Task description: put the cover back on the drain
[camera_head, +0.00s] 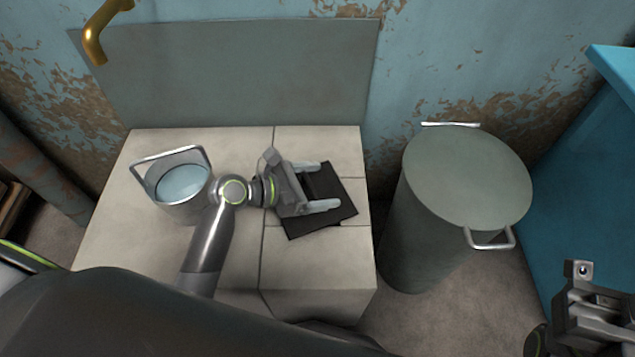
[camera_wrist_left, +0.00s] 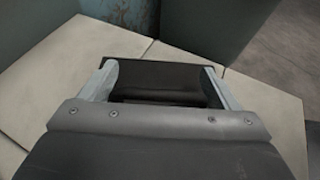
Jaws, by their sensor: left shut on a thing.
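The dark square cover (camera_head: 347,192) is at the right part of the pale tiled block, turned at an angle to the tile lines. My left gripper (camera_head: 328,186) is over it, with one finger on each side of its middle part. In the left wrist view, the dark cover (camera_wrist_left: 160,76) lies between the two fingers of my left gripper (camera_wrist_left: 160,84), which is shut on it. The drain opening cannot be made out; the cover and gripper hide what is under them. My right gripper (camera_head: 592,312) is at the lower right, away from the block, its jaw state unclear.
A metal bucket (camera_head: 150,184) with liquid stands on the block's left side (camera_head: 105,235). A tall lidded grey bin (camera_head: 470,175) stands close to the block's right edge. A grey panel (camera_head: 240,75) rises behind. A blue cabinet (camera_head: 600,180) is at the far right.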

